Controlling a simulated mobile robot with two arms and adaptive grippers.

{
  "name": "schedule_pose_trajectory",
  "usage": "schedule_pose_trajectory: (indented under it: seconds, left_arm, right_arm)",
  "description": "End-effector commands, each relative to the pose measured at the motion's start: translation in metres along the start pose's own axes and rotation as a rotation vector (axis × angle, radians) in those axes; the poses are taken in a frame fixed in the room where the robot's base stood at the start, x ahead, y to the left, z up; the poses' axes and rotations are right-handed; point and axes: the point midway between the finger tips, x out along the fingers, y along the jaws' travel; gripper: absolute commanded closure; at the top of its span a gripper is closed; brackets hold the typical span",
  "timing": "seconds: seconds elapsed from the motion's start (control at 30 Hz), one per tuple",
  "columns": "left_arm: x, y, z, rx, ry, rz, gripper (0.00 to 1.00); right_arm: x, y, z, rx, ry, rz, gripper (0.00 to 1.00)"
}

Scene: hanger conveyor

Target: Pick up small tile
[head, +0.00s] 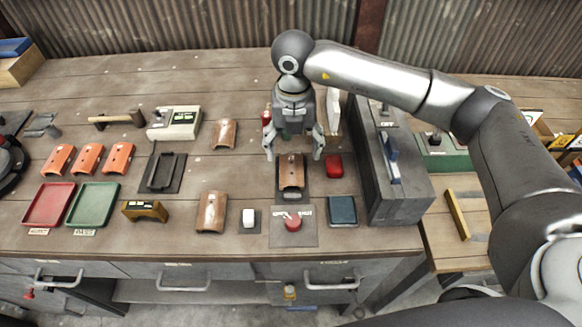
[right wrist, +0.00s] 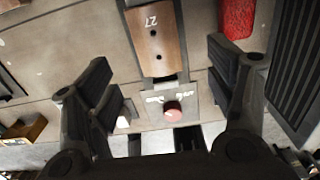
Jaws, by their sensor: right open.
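My right gripper (head: 293,155) points down, open, over a brown curved tile (head: 291,173) that lies on a dark holder (head: 293,197). In the right wrist view the tile (right wrist: 155,38) is marked 27 and lies ahead of the spread fingers (right wrist: 163,80); nothing is between them. Other brown tiles lie at the back (head: 224,134) and front (head: 212,212). Three smaller orange tiles (head: 89,158) lie at the left. The frames do not settle which one is the small tile. My left gripper is not clearly visible.
A red block (head: 334,167) lies close to the right of the holder, with a tall grey box (head: 402,205) beyond it. A red button (head: 292,223) is in front. Red (head: 48,205) and green (head: 95,206) trays sit at the left.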

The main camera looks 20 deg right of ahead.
Motion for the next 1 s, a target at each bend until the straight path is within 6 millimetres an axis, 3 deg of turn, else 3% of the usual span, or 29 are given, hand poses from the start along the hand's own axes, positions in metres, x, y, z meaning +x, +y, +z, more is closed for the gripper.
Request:
schedule_pose_trajectory:
  seconds: [0.37, 0.6, 0.9, 1.0]
  left_arm:
    - [-0.017, 0.0, -0.001, 0.0, -0.001, 0.001, 0.6]
    - [-0.03, 0.0, -0.002, 0.0, -0.001, 0.001, 0.6]
    - [-0.03, 0.0, -0.002, 0.001, -0.001, 0.001, 0.6]
    - [-0.03, 0.0, -0.002, 0.001, 0.0, 0.001, 0.6]
  right_arm:
    - [0.035, 0.002, 0.0, -0.002, 0.004, 0.001, 0.23]
    - [0.07, 0.004, 0.002, -0.002, 0.004, 0.002, 0.23]
    - [0.077, 0.005, 0.002, -0.003, 0.001, 0.005, 0.23]
    - [0.077, 0.005, 0.002, -0.003, 0.001, 0.005, 0.33]
